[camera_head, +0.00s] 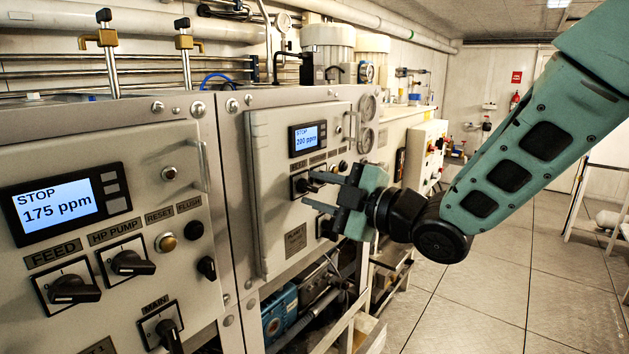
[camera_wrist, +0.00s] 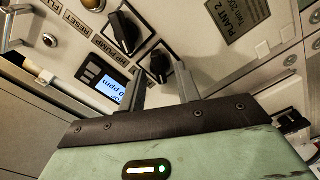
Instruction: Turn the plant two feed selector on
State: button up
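In the head view the selector (camera_head: 299,185) is partly hidden by my gripper (camera_head: 309,189). My gripper is open, its fingertips on either side of the knob and close to the panel. I cannot tell whether they touch the knob. The finger hides the feed label in the wrist view.
The HP pump knob (camera_wrist: 125,30) sits close beside the feed selector. A plant 2 plate (camera_wrist: 240,18) is on the panel. The nearer panel at left has its own feed knob (camera_head: 73,290) and a 175 ppm screen (camera_head: 56,207). The floor (camera_head: 480,290) at right is clear.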

jog(key=shift+w+a, duration=0.45)
jog(key=shift+a, duration=0.1)
jog(key=c, duration=0.7)
